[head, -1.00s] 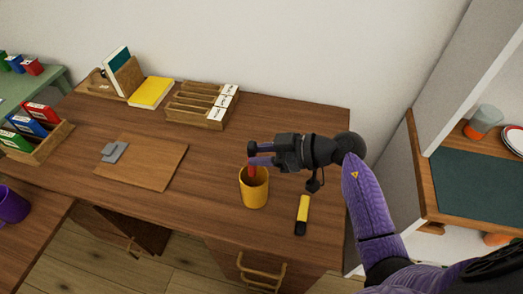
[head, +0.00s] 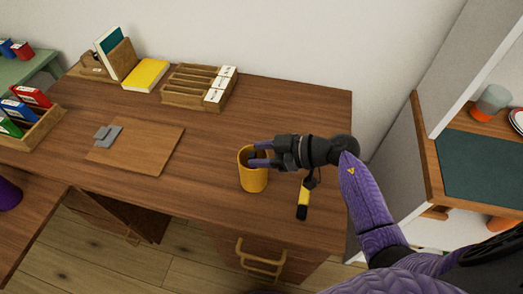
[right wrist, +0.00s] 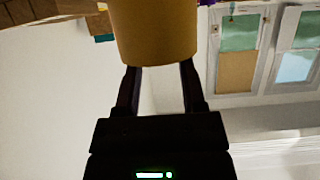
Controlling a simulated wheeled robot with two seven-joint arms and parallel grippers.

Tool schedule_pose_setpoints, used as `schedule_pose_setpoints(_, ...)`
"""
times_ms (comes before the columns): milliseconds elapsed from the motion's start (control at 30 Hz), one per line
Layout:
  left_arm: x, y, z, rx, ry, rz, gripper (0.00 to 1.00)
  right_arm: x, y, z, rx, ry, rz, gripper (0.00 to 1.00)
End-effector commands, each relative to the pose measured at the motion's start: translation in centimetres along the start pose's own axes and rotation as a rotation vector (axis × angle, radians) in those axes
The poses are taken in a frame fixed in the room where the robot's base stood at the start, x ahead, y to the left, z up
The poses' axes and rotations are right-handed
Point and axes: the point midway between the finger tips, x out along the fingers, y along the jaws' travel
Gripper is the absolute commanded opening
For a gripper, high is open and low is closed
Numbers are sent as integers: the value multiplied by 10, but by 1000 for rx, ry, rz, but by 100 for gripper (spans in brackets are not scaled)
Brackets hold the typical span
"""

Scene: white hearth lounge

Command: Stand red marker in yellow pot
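The yellow pot (head: 253,180) stands upright near the front right of the brown desk. My right gripper (head: 255,154) is level with the pot's rim, reaching in from the right, with its fingertips at or over the rim. In the right wrist view the two fingers (right wrist: 160,72) are apart with nothing visible between them, and the pot (right wrist: 155,35) is just beyond their tips. The red marker does not show in either current view; the pot wall and gripper hide the pot's inside. My left gripper is not in view.
A clipboard (head: 138,148) lies to the left. A wooden sorter (head: 195,100) and a yellow book (head: 146,75) are at the back. The middle of the desk is clear.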

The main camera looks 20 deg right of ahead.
Motion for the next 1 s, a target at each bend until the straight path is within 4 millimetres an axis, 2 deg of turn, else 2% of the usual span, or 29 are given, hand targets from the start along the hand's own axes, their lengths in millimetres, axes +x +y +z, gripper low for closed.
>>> schedule_pose_setpoints(33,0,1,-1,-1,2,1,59,0,0,0,0,0,0,64)
schedule_pose_setpoints(100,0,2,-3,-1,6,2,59,0,0,0,0,0,0,76)
schedule_pose_setpoints(367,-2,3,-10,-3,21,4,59,-4,0,-1,0,-1,0,76)
schedule_pose_setpoints(533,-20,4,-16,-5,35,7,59,-44,0,-4,-1,-5,2,76)
schedule_pose_setpoints(700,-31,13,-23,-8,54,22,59,-83,0,-2,0,-5,0,76)
schedule_pose_setpoints(833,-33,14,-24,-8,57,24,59,-97,0,-1,0,-2,0,76)
schedule_pose_setpoints(1000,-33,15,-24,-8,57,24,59,-100,0,0,0,0,0,76)
